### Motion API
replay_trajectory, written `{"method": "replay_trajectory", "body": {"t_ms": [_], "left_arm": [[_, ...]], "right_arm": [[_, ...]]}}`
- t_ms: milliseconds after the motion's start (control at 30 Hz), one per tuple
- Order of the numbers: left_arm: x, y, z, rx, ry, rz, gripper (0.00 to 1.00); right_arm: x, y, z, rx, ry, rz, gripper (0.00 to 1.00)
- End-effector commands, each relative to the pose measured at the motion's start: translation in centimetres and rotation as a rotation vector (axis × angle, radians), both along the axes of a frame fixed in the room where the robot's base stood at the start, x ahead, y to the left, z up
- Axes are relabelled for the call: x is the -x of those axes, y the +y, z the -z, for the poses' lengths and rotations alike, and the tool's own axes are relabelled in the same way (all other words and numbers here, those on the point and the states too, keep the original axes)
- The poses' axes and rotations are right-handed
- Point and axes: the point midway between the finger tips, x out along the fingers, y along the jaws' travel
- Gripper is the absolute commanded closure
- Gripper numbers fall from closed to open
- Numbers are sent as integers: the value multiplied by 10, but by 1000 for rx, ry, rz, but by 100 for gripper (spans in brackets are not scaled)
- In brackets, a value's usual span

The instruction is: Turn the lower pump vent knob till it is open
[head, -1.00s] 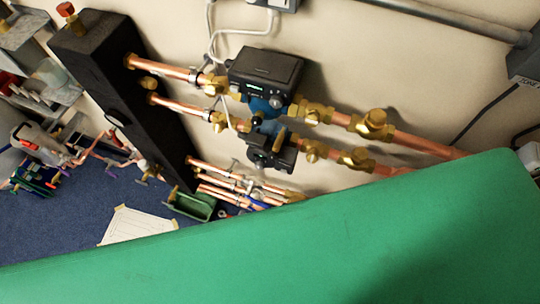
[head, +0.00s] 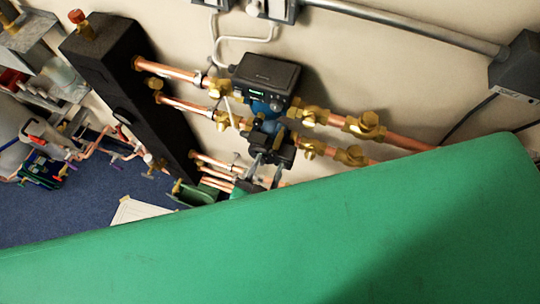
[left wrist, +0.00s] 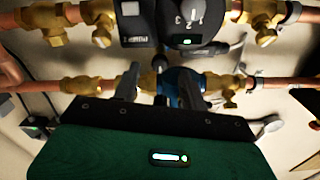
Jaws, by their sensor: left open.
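The lower pump (head: 272,142), with a dark housing and blue body, sits in the lower copper line. Its blue body also shows in the left wrist view (left wrist: 174,82). A small dark rounded part (left wrist: 160,62), possibly the vent knob, shows there between the finger tips; I cannot tell its turn position. My left gripper (head: 266,168) is at the lower pump's front, its grey fingers pointing up at it. In the left wrist view the fingers (left wrist: 159,80) are apart, one on each side of the pump's middle. Contact cannot be made out. My right gripper is not in view.
The upper pump (head: 266,78) sits just above, with brass valves (head: 366,126) to the right. A black manifold block (head: 130,90) stands at left. A grey conduit (head: 400,27) runs along the wall. My own green surface covers the bottom of the head view.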

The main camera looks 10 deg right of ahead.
Motion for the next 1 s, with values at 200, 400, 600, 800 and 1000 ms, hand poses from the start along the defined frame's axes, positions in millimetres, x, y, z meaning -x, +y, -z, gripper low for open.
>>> {"method": "replay_trajectory", "body": {"t_ms": [200,400,600,800,1000], "left_arm": [[-15,-10,-1,1,-1,0,57],[-17,-12,1,1,1,1,57],[-17,-12,1,0,0,1,70],[-17,-11,1,0,0,1,100],[-17,-11,-2,-45,-28,1,100]], "right_arm": [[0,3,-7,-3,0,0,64],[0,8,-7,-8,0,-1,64],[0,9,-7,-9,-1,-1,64],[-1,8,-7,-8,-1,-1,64],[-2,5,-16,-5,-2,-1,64]]}}
